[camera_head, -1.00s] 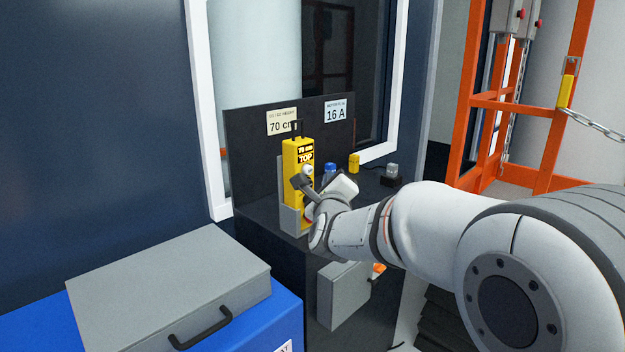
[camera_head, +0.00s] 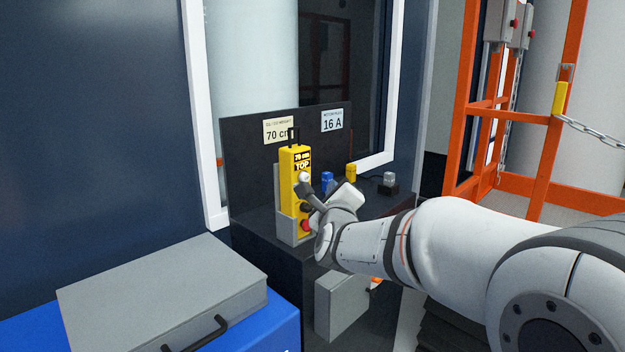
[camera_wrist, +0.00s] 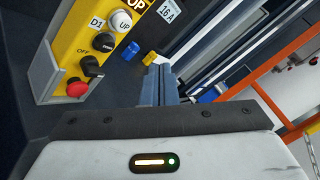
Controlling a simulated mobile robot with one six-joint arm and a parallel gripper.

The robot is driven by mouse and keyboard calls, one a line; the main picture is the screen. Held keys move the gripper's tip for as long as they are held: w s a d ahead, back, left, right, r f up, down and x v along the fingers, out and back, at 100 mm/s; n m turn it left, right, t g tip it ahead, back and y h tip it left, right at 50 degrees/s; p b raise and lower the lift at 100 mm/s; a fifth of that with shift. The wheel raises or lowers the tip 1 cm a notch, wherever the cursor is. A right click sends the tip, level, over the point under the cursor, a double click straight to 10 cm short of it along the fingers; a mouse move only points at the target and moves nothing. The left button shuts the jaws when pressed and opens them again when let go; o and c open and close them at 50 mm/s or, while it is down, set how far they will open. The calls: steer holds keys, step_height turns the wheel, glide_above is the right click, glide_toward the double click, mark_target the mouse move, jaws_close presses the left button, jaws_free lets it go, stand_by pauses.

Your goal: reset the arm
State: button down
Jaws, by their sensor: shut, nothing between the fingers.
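My gripper (camera_head: 306,190) is shut and empty, just right of the yellow control pendant (camera_head: 289,190). In the wrist view the closed fingers (camera_wrist: 160,84) point past the pendant (camera_wrist: 82,46), with a gap visible between them. The pendant stands upright in a grey holder on the dark counter. It has a white UP button (camera_wrist: 121,20), black controls (camera_wrist: 103,42) and a red button (camera_wrist: 77,89). My arm reaches in from the right and hides part of the counter.
Small blue (camera_head: 327,181) and yellow (camera_head: 351,172) items and a grey-topped block (camera_head: 388,183) stand on the counter. A grey box (camera_head: 342,299) is on the counter's front. A grey case (camera_head: 165,295) lies on a blue box at lower left. An orange frame (camera_head: 487,103) with a chain stands right.

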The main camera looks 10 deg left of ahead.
steer(key=s+d+n+g+p, duration=0.5)
steer(key=s+n, duration=0.3)
steer(key=s, duration=0.3)
steer(key=s+d+f+n+g+h+p, duration=0.1)
steer(key=s+d+n+g+p, duration=0.4)
steer(key=s, duration=0.6)
steer(key=s+d+n+g+h+p, duration=0.1)
steer(key=s+d+n+g+p, duration=0.5)
steer(key=s+n, duration=0.5)
steer(key=d+p, duration=0.2)
steer(key=shift+d+f+n+p, duration=0.15)
steer(key=shift+d+n+p, duration=0.15)
steer(key=shift+n+p, duration=0.1)
